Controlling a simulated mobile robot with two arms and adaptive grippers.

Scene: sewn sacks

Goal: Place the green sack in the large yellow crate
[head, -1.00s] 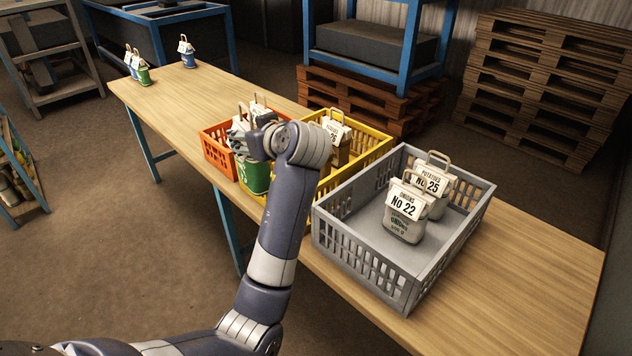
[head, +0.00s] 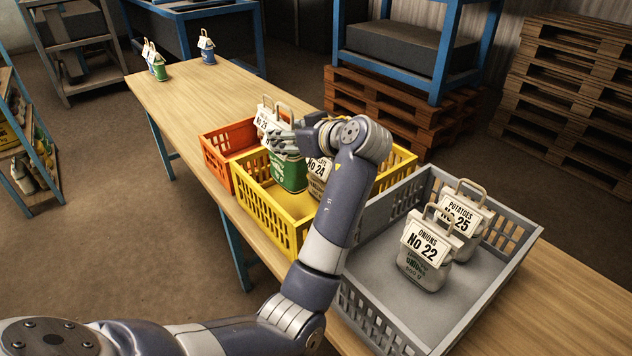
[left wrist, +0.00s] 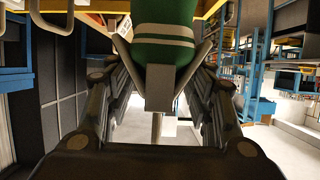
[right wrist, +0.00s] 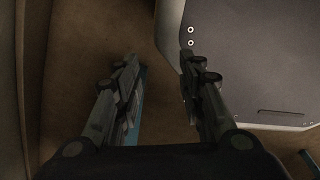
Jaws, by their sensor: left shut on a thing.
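The green sack (head: 289,173) has a white label and hangs upright in my left gripper (head: 284,141), which is shut on it. It also fills the top middle of the left wrist view (left wrist: 165,42) between the fingers. In the head view the sack appears over the left part of the large yellow crate (head: 262,211); its height above the crate floor is hard to tell. A tan sack marked No 24 (head: 318,184) is in the yellow crate, partly hidden by my left arm. My right gripper (right wrist: 158,60) is open and empty, out of the head view.
An orange crate (head: 217,163) stands behind the yellow one. A grey crate (head: 365,318) in front holds sacks No 22 (head: 424,262) and No 25 (head: 466,217). Small sacks (head: 158,68) stand at the table's far end. The table between is clear.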

